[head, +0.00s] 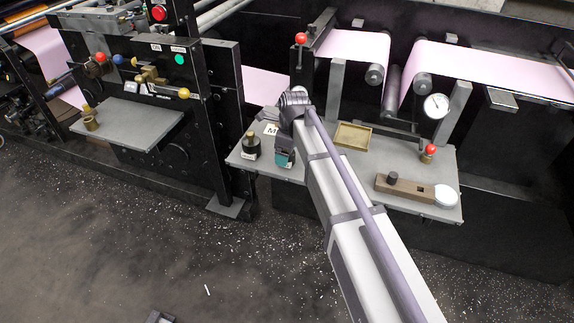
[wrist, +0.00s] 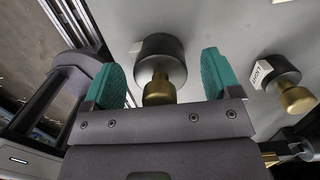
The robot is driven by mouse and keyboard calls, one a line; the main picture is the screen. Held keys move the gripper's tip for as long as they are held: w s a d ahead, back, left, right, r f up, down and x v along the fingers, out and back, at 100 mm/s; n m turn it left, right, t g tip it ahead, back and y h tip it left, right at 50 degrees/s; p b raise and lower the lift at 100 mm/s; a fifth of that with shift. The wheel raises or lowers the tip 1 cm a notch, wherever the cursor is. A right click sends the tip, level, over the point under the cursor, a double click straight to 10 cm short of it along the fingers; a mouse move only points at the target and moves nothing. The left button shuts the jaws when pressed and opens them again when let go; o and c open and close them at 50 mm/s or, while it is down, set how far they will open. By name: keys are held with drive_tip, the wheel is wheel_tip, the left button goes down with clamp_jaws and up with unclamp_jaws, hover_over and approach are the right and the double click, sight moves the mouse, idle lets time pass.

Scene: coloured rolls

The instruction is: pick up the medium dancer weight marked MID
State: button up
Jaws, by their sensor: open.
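In the wrist view a dark round weight (wrist: 159,50) with a brass knob stands between the two teal fingers of my gripper (wrist: 162,68). The fingers are open, one on each side, with visible gaps to the weight. No marking shows on it, so I cannot read whether it is MID. A second dark weight (wrist: 281,72) with a brass knob and a label reading LIGHT stands to the right, outside the fingers. In the head view my gripper (head: 284,158) is over the shelf, right of a black weight (head: 251,150) with a brass knob. My arm hides part of this area.
The grey shelf (head: 390,150) also holds a shallow brass tray (head: 352,136), a wooden-handled tool (head: 403,187) with a white disc, and a red-knobbed post (head: 427,153). A card with an M (head: 271,129) lies behind my gripper. Pink web (head: 480,70) runs over rollers above.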

drive_tip(key=c, duration=1.5)
